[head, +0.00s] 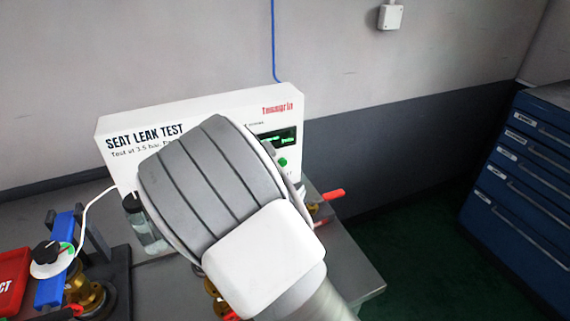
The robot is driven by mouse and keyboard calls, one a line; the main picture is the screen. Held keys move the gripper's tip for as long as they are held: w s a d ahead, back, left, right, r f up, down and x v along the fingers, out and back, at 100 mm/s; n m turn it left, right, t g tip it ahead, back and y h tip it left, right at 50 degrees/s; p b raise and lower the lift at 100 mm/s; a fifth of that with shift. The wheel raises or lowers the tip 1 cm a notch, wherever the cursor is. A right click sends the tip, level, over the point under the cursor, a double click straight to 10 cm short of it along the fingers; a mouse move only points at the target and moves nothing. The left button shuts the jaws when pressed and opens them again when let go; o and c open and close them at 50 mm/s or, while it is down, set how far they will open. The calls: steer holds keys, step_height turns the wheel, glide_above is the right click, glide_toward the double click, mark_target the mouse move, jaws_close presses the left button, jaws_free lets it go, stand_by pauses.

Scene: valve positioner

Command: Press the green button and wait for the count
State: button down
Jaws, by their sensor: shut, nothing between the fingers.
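The white seat leak test panel (205,112) stands at the back of the grey bench. The green button (283,161) shows on its right part, just right of my arm. A dark display (285,141) above the button shows green characters too small to read. My own grey and white arm covers much of the panel's middle. My gripper's fingers are hidden behind the arm, so I cannot tell whether they touch the button.
A valve with a blue bracket and a white-and-black knob (50,254) stands at left, beside a red tray (12,282). A red handle (333,195) sticks out right of my arm. A blue drawer cabinet (525,190) stands at far right, with clear green floor before it.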

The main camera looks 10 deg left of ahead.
mark_target(283, 162)
steer(key=w+a+p, duration=0.1)
steer(key=w+a, duration=0.4)
steer(key=w, duration=0.2)
stand_by(0.6)
steer(key=shift+w+a, duration=0.15)
steer(key=shift+a, duration=0.05)
stand_by(1.8)
steer(key=shift+w+a, duration=0.2)
steer(key=shift+w, duration=0.05)
steer(key=shift+w+a+b, duration=0.25)
steer(key=shift+w+b, duration=0.05)
stand_by(0.7)
stand_by(0.4)
steer(key=shift+s+d+b, duration=0.3)
steer(key=shift+s+d, duration=0.2)
steer(key=shift+s, duration=0.15)
steer(key=shift+s+d, duration=0.1)
